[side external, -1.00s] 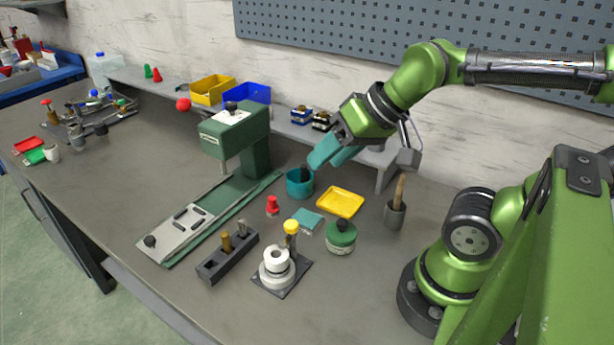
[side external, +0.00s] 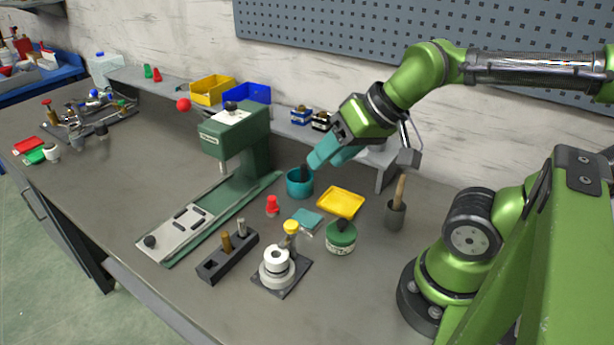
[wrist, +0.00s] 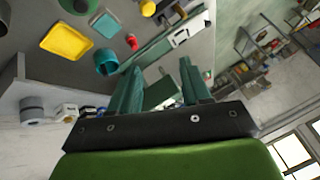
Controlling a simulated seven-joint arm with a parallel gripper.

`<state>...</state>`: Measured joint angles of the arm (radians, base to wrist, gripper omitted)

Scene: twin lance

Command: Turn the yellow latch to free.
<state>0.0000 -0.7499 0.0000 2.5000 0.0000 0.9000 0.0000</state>
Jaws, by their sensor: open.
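A yellow round knob (side external: 291,227), the likeliest yellow latch, tops a short post at the back of a dark plate holding stacked white rings (side external: 277,262). Its turn position is too small to tell. A yellow knob also shows at the top edge of the wrist view (wrist: 148,8). My gripper (side external: 318,160) has teal fingers and hangs above and behind a teal cup (side external: 300,184), well apart from the knob. In the wrist view my gripper's fingers (wrist: 158,88) are spread with nothing between them.
A green press (side external: 235,135) stands left of my gripper. A yellow tray (side external: 341,202), a green-lidded jar (side external: 341,238), a red piece (side external: 272,205) and a dark block with pegs (side external: 227,256) surround the knob. The front right bench is clear.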

